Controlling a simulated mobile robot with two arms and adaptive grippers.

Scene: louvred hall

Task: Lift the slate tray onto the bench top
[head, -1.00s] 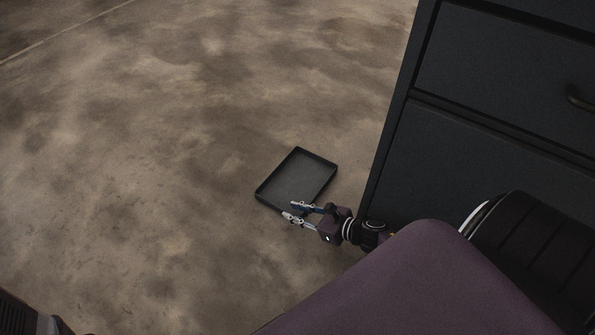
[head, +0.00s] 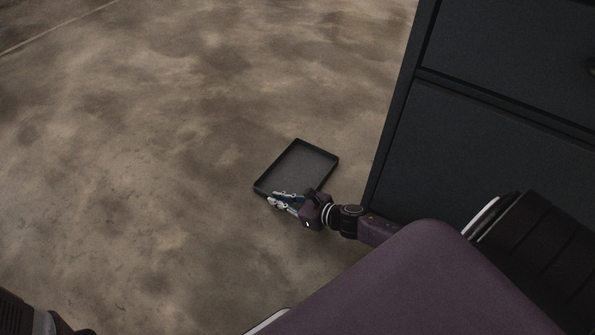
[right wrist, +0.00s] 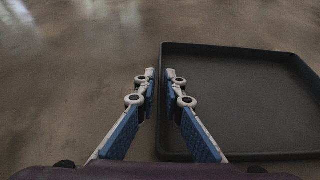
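The slate tray (head: 300,172), a shallow dark rectangle with a low rim, lies flat and empty on the floor. My right gripper (head: 278,198) is at its near edge in the head view, fingers apart. In the right wrist view the tray (right wrist: 235,102) fills the right side. Its left wall runs up between the two fingertips of the right gripper (right wrist: 160,76); contact with the wall cannot be made out. My left gripper is not in view. No bench top shows clearly.
A dark cabinet with drawers (head: 490,130) stands at the right, close to my right arm. The brown mottled floor (head: 150,150) is clear to the left of the tray and beyond it.

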